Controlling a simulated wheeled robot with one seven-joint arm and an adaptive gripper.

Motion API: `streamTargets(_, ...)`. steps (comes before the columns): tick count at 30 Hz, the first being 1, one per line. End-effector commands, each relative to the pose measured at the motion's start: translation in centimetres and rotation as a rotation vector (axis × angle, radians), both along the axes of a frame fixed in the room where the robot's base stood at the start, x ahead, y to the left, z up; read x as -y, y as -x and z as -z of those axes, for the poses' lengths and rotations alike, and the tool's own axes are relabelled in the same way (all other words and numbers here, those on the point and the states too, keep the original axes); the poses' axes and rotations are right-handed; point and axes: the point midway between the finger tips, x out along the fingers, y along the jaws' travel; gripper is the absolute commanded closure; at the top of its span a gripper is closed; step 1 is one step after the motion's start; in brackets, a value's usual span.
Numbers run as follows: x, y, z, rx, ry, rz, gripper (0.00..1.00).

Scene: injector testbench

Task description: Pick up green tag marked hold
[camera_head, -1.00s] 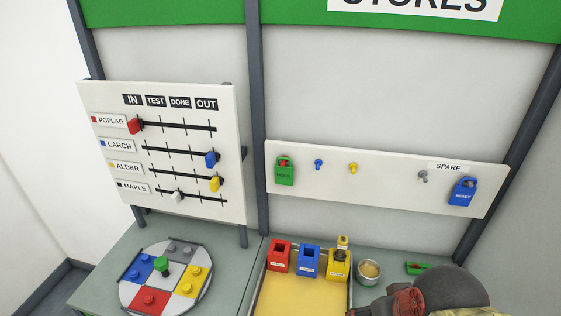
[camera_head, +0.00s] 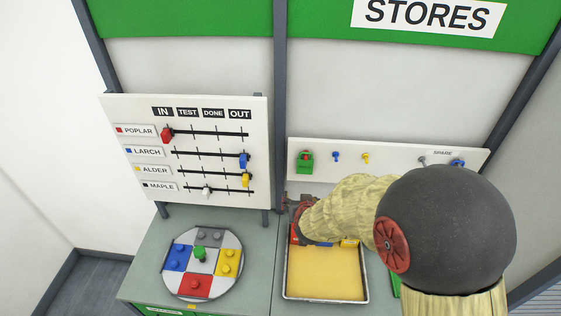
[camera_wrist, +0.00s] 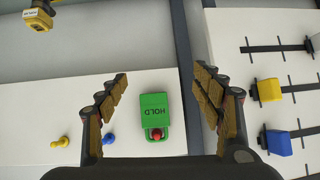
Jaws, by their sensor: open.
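The green tag (camera_head: 304,164) hangs on a red peg at the left end of the white peg board. In the wrist view the tag (camera_wrist: 155,112) shows upside down, its word HOLD readable, with the red peg end at its loop. My gripper (camera_wrist: 160,85) is open, with one finger on each side of the tag in that picture and a wide gap on both sides. No finger touches the tag there. In the head view my gripper (camera_head: 294,205) is partly hidden by my arm and lies just below and left of the tag.
The peg board (camera_head: 390,157) also has a blue peg (camera_head: 336,156), a yellow peg (camera_head: 365,158) and a blue tag (camera_head: 458,163), partly hidden. The slider board (camera_head: 187,185) stands to the left. Below are a yellow-floored tray (camera_head: 325,297) and a round disc (camera_head: 201,263).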

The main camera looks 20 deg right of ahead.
Motion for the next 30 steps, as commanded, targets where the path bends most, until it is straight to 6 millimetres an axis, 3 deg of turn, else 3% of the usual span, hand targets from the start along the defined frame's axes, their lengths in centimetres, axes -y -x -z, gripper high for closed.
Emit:
streamTargets(4, 2.5, -2.4, -4.1, 0.154, 0.085, 0.058, 0.33)
streamTargets(9, 3.6, -3.0, -6.1, 0.222, 0.144, 0.075, 0.33)
streamTargets(20, 4.7, -5.7, -5.4, 0.224, 0.153, 0.072, 0.33)
streamTargets(30, 6.1, -9.5, -4.6, 0.223, 0.152, 0.071, 0.33)
